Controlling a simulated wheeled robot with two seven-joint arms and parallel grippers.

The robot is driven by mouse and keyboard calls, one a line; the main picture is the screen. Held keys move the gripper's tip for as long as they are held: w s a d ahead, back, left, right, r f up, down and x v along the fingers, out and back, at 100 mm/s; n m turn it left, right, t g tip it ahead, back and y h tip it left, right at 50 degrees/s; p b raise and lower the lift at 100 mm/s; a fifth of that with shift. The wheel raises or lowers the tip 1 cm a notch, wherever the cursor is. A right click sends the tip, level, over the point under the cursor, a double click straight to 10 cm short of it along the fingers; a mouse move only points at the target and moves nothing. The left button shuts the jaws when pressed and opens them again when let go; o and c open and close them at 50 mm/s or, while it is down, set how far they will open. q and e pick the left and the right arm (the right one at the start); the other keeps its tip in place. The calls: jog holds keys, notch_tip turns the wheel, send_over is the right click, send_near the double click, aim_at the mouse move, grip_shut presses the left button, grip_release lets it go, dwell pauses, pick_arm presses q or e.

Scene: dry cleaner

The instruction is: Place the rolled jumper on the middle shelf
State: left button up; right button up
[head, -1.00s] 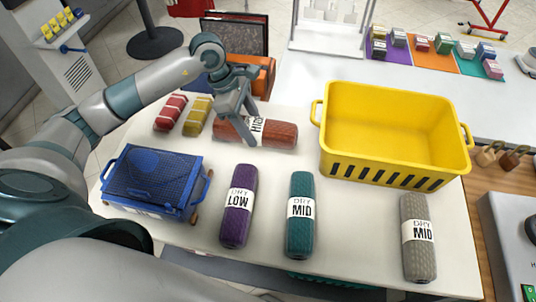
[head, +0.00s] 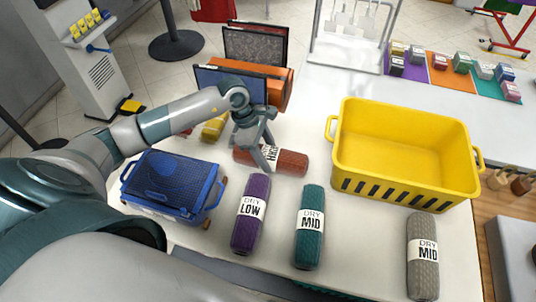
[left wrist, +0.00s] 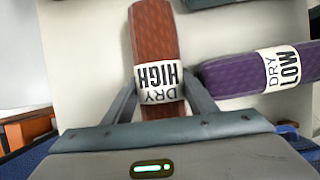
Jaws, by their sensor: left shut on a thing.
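Several rolled jumpers lie on the white table. My left gripper (head: 258,152) is at the rust-red roll (head: 291,163), labelled DRY HIGH. In the left wrist view, its fingers (left wrist: 160,98) are on either side of the rust-red roll (left wrist: 155,35) at the white label band, shut on it. A purple roll (head: 250,236) labelled DRY LOW, a teal roll (head: 309,249) labelled DRY MID and a grey roll (head: 422,281) labelled DRY MID lie nearer me. The purple roll (left wrist: 228,75) also shows in the left wrist view. I cannot make out a middle shelf. My right gripper is not in view.
A yellow basket (head: 395,189) stands at the right of the table, and a blue lidded crate (head: 160,203) at the left. A yellow roll (head: 214,128) lies behind my gripper, near an orange holder (head: 283,83) with dark panels. Small boxes lie on coloured mats at the back right.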

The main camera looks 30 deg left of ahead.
pick_arm(q)
jog(key=shift+f, duration=0.55)
jog(key=shift+f, duration=0.15)
jog(key=o, duration=1.4)
jog(key=shift+c, duration=0.2)
jog(key=shift+a+r, duration=0.1)
jog(key=shift+r, duration=0.1)
